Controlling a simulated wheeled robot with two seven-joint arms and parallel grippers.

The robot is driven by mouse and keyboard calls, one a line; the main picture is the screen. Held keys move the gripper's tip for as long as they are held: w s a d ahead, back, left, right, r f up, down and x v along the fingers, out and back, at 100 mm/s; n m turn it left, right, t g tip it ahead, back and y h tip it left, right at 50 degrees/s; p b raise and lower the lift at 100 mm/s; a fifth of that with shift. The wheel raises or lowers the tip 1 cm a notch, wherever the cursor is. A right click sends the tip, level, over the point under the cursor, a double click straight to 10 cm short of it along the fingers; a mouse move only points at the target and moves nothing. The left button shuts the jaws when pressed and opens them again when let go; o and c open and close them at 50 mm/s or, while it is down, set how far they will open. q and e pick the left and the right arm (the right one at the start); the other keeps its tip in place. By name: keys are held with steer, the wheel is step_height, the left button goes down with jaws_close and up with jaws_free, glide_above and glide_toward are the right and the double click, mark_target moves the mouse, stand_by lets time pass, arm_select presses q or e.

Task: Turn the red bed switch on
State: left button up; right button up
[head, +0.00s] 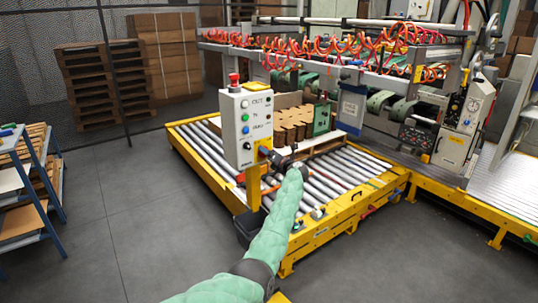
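A pale control box (241,125) stands on a yellow post (253,187) left of centre. A red mushroom-shaped button (233,79) sits on its top. My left gripper (274,156) is beside this part, at the end of my green arm. Its dark fingers are too small to read, and contact is unclear. My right gripper is out of view.
A yellow-framed roller conveyor (335,205) lies behind and right of the post, with brown cardboard pieces (291,126) on it. A machine with red hoses (330,45) stands behind. A blue-framed rack (50,172) is at left. The grey floor between is clear.

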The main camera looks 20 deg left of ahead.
arm_select(q)
steer(key=shift+a, duration=0.1)
steer(key=c, duration=1)
steer(key=shift+m, duration=0.3)
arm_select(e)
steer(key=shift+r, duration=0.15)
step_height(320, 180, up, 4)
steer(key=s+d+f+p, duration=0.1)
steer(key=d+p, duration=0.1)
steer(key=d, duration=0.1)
arm_select(q)
steer(key=m+p, duration=0.2)
steer(key=m, duration=0.4)
steer(key=m+p, duration=0.1)
steer(key=m, duration=0.4)
steer(key=f+m+p, duration=0.1)
steer(key=m+p, duration=0.1)
steer(key=m, duration=0.4)
steer(key=shift+m+p, duration=0.3)
steer(key=shift+p, duration=0.05)
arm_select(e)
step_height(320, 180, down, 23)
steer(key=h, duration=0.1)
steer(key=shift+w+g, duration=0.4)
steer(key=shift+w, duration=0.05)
